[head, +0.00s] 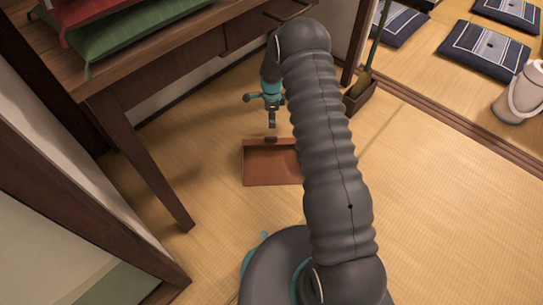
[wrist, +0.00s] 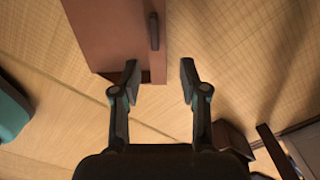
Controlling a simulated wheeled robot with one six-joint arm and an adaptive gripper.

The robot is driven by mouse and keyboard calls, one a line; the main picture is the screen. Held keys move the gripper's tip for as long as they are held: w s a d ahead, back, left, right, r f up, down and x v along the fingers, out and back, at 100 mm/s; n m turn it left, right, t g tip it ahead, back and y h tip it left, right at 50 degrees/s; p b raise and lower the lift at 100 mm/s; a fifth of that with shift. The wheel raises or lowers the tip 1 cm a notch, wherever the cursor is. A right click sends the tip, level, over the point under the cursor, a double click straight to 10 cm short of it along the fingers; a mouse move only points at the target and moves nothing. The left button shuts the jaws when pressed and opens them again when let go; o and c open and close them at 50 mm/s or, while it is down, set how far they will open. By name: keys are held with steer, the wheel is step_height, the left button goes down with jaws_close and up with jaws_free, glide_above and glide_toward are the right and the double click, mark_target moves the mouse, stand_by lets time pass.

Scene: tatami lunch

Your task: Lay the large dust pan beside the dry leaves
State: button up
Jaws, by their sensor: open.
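The dust pan (head: 268,167), reddish brown with a raised back edge, lies flat on the tatami below my gripper in the head view. In the wrist view the pan (wrist: 105,35) fills the upper left, with a dark grip piece (wrist: 153,31) on it. My gripper (head: 271,122) points down above the pan's back edge. My arm hides the pan's right side in the head view. I see no dry leaves in either view.
A wooden table (head: 180,62) with red and green cushions (head: 130,35) stands at upper left, its leg (head: 160,185) near the pan. A dark wooden box (head: 360,97) holds a green-handled broom. Floor cushions (head: 490,48) and a pale canister (head: 520,95) are far right. Tatami (head: 440,190) is clear at right.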

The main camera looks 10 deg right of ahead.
mark_target(271, 138)
step_height(271, 138, down, 6)
steer(key=shift+r, duration=0.1)
steer(key=shift+s+a+f+b, duration=0.1)
steer(key=shift+s+f+b, duration=0.1)
steer(key=shift+f, duration=0.7)
steer(key=shift+s+a+f+b, duration=0.1)
steer(key=shift+f+b, duration=0.15)
steer(key=shift+f, duration=0.65)
steer(key=shift+s+a+f+b, duration=0.1)
steer(key=shift+f+b, duration=0.1)
steer(key=shift+f, duration=0.7)
jaws_close()
